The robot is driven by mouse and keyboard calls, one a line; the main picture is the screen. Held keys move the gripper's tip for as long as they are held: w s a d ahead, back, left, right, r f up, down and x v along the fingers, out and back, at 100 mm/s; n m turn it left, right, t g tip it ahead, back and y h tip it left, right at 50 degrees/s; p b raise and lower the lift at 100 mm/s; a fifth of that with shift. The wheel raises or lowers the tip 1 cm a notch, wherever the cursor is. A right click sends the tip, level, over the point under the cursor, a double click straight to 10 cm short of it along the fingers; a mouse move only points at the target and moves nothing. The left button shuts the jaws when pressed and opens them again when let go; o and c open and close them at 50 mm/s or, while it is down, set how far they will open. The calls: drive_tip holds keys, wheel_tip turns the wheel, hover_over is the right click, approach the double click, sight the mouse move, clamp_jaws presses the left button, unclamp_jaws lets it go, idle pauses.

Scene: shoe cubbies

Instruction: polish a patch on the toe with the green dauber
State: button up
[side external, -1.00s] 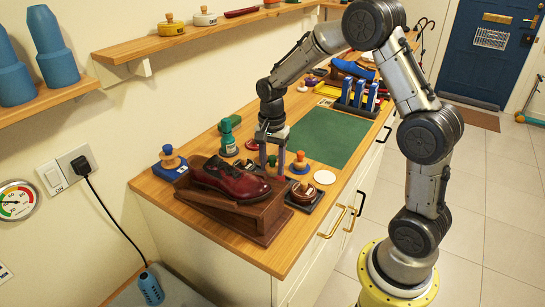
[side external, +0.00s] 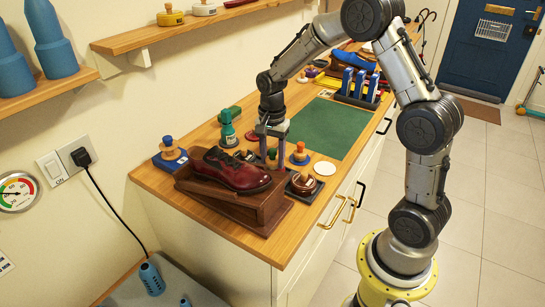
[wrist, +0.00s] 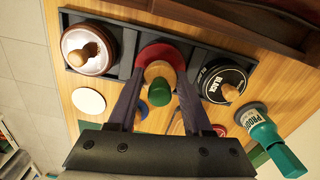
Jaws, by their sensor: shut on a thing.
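A burgundy shoe (side external: 237,170) rests on a tilted brown wooden stand (side external: 270,213), with its toe to the right. My gripper (side external: 273,152) points down just behind the toe, and it also shows in the wrist view (wrist: 160,86). It is shut on the green dauber (wrist: 158,94), which has a green knob and a tan wooden body. The dauber stands upright over a red round piece (wrist: 158,57) in the middle of a dark tray (wrist: 123,62). I cannot tell whether the dauber touches what is below it. The fingers partly hide it in the side view.
The tray also holds a brown tin (wrist: 85,50) and a black tin (wrist: 225,82), one on each side. A green bottle (side external: 228,130), a blue-based dauber (side external: 300,155) and a white disc (side external: 325,168) stand nearby. The green mat (side external: 328,128) is clear.

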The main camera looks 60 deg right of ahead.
sight(272, 150)
drive_tip(key=shift+f, duration=0.55)
idle(1.3)
drive_tip(key=shift+r, duration=3.55)
